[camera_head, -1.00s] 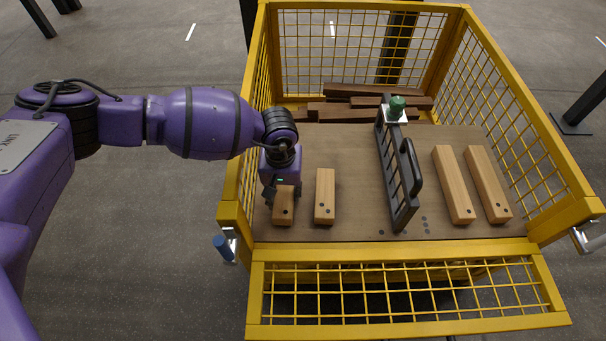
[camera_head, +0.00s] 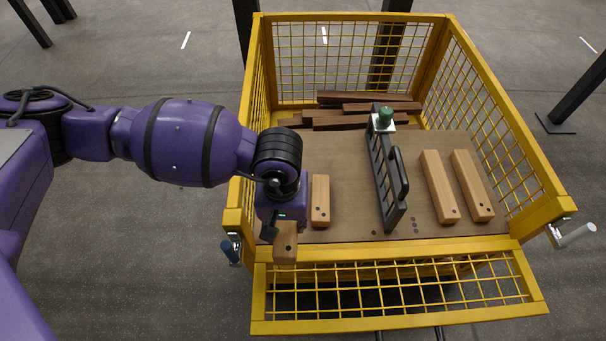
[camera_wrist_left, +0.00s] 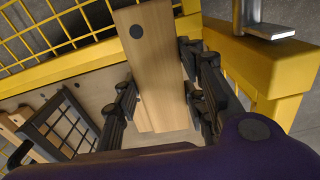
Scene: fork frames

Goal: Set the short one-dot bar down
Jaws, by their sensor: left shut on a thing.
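The short one-dot bar (camera_head: 286,246) is pale wood with one dark dot near its front end. My left gripper (camera_head: 277,228) is shut on it at the front left of the brown board (camera_head: 345,223). The bar's front end overlaps the yellow front rail in the picture, and it looks raised off the board. In the left wrist view the bar (camera_wrist_left: 155,62) sits between the two black fingers (camera_wrist_left: 160,92), its dot toward the top and the yellow rail behind it. My right gripper is not in view.
A longer pale bar (camera_head: 320,203) lies just right of my gripper. Dark bars (camera_head: 360,122) lie at the back of the yellow mesh crate (camera_head: 400,250).

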